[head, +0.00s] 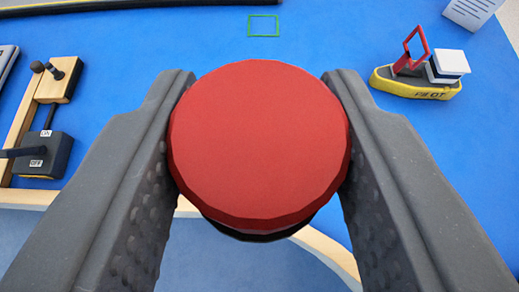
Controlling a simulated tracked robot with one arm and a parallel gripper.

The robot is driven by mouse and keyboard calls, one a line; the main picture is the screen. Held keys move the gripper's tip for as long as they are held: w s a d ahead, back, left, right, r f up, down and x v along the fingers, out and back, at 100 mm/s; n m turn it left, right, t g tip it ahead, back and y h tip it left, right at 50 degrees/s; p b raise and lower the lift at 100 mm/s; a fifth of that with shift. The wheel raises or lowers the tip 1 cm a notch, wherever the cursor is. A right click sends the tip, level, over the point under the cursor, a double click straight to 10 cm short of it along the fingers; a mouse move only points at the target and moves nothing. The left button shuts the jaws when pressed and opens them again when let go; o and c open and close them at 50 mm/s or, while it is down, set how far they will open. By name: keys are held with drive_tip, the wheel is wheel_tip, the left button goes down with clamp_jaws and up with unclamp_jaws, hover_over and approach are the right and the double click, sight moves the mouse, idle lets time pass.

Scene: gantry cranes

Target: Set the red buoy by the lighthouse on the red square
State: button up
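The red buoy (259,140) shows from above as a round red disc with a darker underside. It sits between the two grey fingers of my gripper (260,82), which touch its left and right sides. The fingers are shut on it. No lighthouse is in view.
The yellow boat (415,84), marked PILOT, has a white cabin. A green square outline (263,26) lies on the blue surface (310,35). A switch box (43,154) with wooden parts stands at left. A white printed sheet (470,12) is at top right. A wooden rim (325,250) runs below.

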drive_tip(key=s+a+f+n+y+b, duration=0.1)
drive_tip(key=s+a+f+b, duration=0.15)
drive_tip(key=f+b, duration=0.95)
drive_tip(key=s+a+f+n+y+b, duration=0.1)
drive_tip(key=a+f+b, duration=0.3)
drive_tip(key=f+b, duration=0.8)
drive_tip(key=w+d+p, duration=0.1)
drive_tip(key=w+d, duration=0.1)
drive_tip(key=w, duration=0.2)
drive_tip(key=w+d+r+p, duration=0.1)
drive_tip(key=w+d, duration=0.1)
drive_tip(key=w, duration=0.3)
drive_tip(key=w+d+p, duration=0.2)
drive_tip(key=w, duration=0.2)
drive_tip(key=shift+w+d+r, duration=0.2)
drive_tip(key=shift+r, duration=0.15)
drive_tip(key=shift+w+d, duration=0.3)
drive_tip(key=shift+w, duration=0.15)
drive_tip(key=shift+f+b, duration=0.75)
drive_tip(key=shift+f, duration=1.05)
